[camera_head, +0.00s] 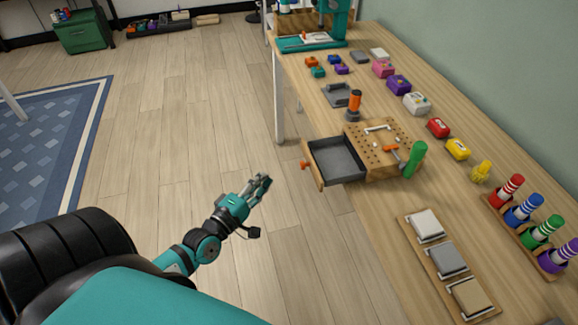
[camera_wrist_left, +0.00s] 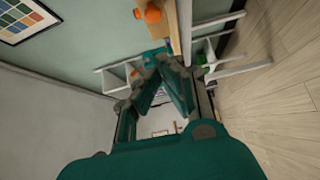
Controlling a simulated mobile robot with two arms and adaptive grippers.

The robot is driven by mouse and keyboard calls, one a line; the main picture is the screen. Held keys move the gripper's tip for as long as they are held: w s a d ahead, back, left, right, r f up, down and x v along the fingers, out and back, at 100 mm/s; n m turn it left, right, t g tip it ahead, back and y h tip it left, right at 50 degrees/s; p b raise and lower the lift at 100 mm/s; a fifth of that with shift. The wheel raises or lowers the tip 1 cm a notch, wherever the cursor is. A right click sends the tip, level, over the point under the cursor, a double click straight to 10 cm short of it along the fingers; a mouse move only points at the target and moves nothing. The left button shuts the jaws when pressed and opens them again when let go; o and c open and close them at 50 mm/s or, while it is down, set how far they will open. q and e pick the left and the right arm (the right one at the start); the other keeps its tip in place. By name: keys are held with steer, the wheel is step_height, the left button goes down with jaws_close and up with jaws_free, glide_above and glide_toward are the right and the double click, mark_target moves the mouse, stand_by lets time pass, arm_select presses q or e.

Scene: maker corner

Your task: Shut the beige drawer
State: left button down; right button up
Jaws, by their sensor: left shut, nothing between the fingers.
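The beige drawer (camera_head: 313,168) has a light wood front, an orange knob (camera_head: 304,164) and a dark grey inside. It stands pulled out to the left from a wooden box (camera_head: 385,140) with a pegboard top on the workbench. The drawer looks empty. My left gripper (camera_head: 266,182) is shut and empty, to the left of the drawer front and apart from it. In the left wrist view the shut fingers (camera_wrist_left: 160,62) show near the middle, with an orange round thing (camera_wrist_left: 152,12), probably the knob, above them. My right gripper is not in view.
A green-handled tool (camera_head: 414,160) and an orange-and-grey piece (camera_head: 354,104) stand by the box. A board with three tiles (camera_head: 435,252) lies in front. Several coloured blocks and striped pegs line the wall side.

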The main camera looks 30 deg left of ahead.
mark_target(331, 163)
arm_select(q)
steer(key=w+d+p, duration=0.1)
steer(key=w+d, duration=0.1)
steer(key=w, duration=0.6)
steer(key=shift+d, duration=0.4)
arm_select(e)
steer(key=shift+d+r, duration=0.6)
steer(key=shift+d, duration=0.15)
arm_select(q)
steer(key=shift+f, duration=0.1)
steer(key=w+d, duration=0.2)
steer(key=w, duration=0.1)
steer(key=w+d, duration=0.6)
steer(key=shift+w+d, duration=0.1)
steer(key=shift+w, duration=0.15)
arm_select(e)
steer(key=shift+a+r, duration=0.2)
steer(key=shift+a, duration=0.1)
